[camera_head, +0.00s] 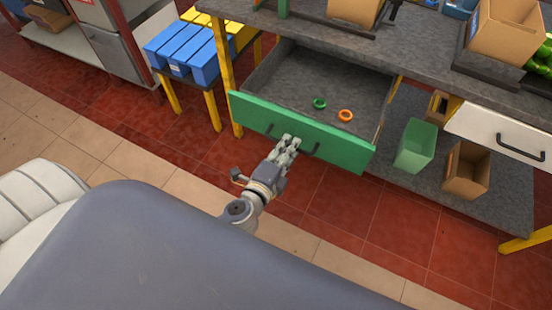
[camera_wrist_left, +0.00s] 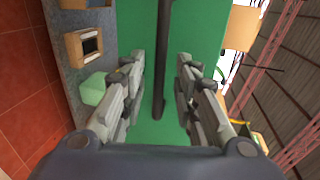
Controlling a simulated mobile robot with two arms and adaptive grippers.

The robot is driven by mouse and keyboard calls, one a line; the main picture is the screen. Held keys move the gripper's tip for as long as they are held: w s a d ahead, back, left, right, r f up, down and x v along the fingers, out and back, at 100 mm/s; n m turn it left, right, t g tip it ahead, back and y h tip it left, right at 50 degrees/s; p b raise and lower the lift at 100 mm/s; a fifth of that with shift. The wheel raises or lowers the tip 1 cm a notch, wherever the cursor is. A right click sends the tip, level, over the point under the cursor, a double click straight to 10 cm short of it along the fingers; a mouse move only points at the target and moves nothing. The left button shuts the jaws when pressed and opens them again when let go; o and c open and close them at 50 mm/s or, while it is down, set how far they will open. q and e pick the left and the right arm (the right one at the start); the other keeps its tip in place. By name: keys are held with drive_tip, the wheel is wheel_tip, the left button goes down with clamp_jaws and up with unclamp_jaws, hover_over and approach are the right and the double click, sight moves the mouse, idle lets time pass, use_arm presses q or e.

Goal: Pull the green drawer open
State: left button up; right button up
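The green drawer (camera_head: 303,133) stands pulled out from under the grey workbench, and its inside (camera_head: 320,88) shows. A green ring (camera_head: 319,103) and an orange ring (camera_head: 345,116) lie in it. My left gripper (camera_head: 292,139) is at the drawer front, over the middle of its dark handle (camera_head: 309,149). In the left wrist view the dark handle bar (camera_wrist_left: 161,85) runs between the two fingers of my left gripper (camera_wrist_left: 161,62). The fingers are apart, with a gap on both sides of the bar. My right gripper is not in view.
A green bin (camera_head: 415,146) and a cardboard box (camera_head: 466,168) stand on the lower shelf, right of the drawer. A white drawer (camera_head: 500,137) is further right. Blue bins (camera_head: 185,52) are on a yellow stand at left. Red tile floor (camera_head: 330,200) is clear in front.

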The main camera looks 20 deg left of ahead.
use_arm(q)
drive_tip(key=v, duration=0.9)
drive_tip(key=shift+s, duration=0.35)
drive_tip(key=shift+r, duration=0.1)
drive_tip(key=s+a+f+n+g, duration=0.1)
drive_tip(key=s+f+n+g, duration=0.25)
drive_tip(key=f, duration=1.05)
drive_tip(key=s+f+n+g, duration=0.3)
drive_tip(key=s+f, duration=0.1)
drive_tip(key=f, duration=0.9)
drive_tip(key=s+a+f+n+g, duration=0.2)
drive_tip(key=s+f+n+g, duration=0.2)
drive_tip(key=s+f, duration=0.5)
drive_tip(key=s+a+f+n+g, duration=0.3)
drive_tip(key=s+f+n+g, duration=0.1)
drive_tip(key=s+f, duration=0.6)
drive_tip(key=s+n, duration=0.1)
drive_tip(key=s, duration=0.2)
drive_tip(key=shift+y+p, duration=0.3)
